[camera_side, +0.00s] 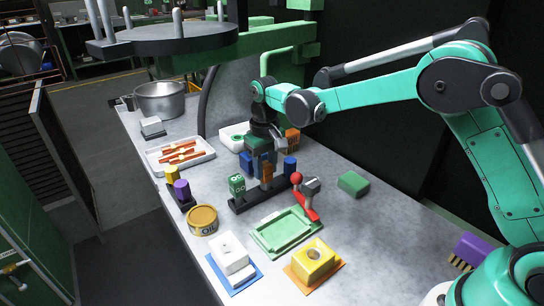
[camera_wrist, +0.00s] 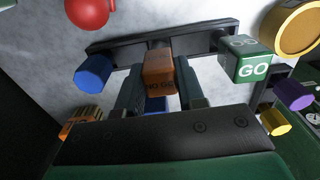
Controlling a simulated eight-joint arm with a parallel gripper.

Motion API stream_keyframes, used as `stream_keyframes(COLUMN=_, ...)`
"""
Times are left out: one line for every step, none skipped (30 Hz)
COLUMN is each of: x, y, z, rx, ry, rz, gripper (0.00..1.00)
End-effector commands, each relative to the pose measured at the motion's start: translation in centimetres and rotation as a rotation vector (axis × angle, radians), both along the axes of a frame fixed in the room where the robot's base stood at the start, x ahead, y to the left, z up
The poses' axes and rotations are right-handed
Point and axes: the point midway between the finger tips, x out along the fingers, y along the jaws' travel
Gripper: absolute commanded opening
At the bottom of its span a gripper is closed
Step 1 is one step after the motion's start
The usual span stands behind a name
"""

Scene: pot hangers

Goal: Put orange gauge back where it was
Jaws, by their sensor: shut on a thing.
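The orange gauge (camera_wrist: 160,72), a block marked NO GO, is between the two fingers of my gripper (camera_wrist: 160,100) in the wrist view. In the side view the gauge (camera_side: 267,172) is upright at the middle of the dark rack (camera_side: 246,205), between the green GO block (camera_side: 237,186) and the blue gauge (camera_side: 290,166). My gripper (camera_side: 263,162) is shut on it from above. I cannot tell whether its lower end touches the rack. In the wrist view the rack (camera_wrist: 115,42) runs behind the gauge, with the GO block (camera_wrist: 245,60) right and the blue gauge (camera_wrist: 93,73) left.
A red-ball lever (camera_side: 297,178) stands right of the rack. A green tray (camera_side: 285,232), an oil can (camera_side: 203,219) and a small stand with yellow and purple pegs (camera_side: 182,190) are nearby. Another orange block (camera_side: 292,137) is behind. A green block (camera_side: 353,183) lies right.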

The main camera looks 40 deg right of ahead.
Motion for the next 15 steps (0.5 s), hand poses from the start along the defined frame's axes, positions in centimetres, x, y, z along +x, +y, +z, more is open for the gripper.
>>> stream_keyframes(x=0.0, y=0.0, z=0.0, rx=0.000, ry=0.000, rz=0.000, gripper=0.00)
stream_keyframes(x=0.0, y=0.0, z=-0.1, rx=0.000, ry=0.000, rz=0.000, gripper=0.00)
stream_keyframes(x=0.0, y=0.0, z=-0.3, rx=0.000, ry=0.000, rz=0.000, gripper=0.00)
stream_keyframes(x=0.0, y=0.0, z=-0.4, rx=0.000, ry=0.000, rz=0.000, gripper=0.00)
stream_keyframes(x=0.0, y=0.0, z=-0.4, rx=0.000, ry=0.000, rz=0.000, gripper=0.00)
stream_keyframes(x=0.0, y=0.0, z=-0.6, rx=0.000, ry=0.000, rz=0.000, gripper=0.00)
stream_keyframes(x=0.0, y=0.0, z=-0.7, rx=0.000, ry=0.000, rz=0.000, gripper=0.00)
stream_keyframes(x=0.0, y=0.0, z=-0.7, rx=0.000, ry=0.000, rz=0.000, gripper=0.00)
stream_keyframes(x=0.0, y=0.0, z=-0.9, rx=0.000, ry=0.000, rz=0.000, gripper=0.00)
stream_keyframes(x=0.0, y=0.0, z=-0.9, rx=0.000, ry=0.000, rz=0.000, gripper=0.00)
stream_keyframes(x=0.0, y=0.0, z=-1.0, rx=0.000, ry=0.000, rz=0.000, gripper=0.00)
stream_keyframes(x=0.0, y=0.0, z=-1.1, rx=0.000, ry=0.000, rz=0.000, gripper=0.00)
stream_keyframes(x=0.0, y=0.0, z=-1.2, rx=0.000, ry=0.000, rz=0.000, gripper=0.00)
stream_keyframes(x=0.0, y=0.0, z=-1.2, rx=0.000, ry=0.000, rz=0.000, gripper=0.42)
stream_keyframes(x=0.0, y=0.0, z=-1.2, rx=0.000, ry=0.000, rz=0.000, gripper=0.53)
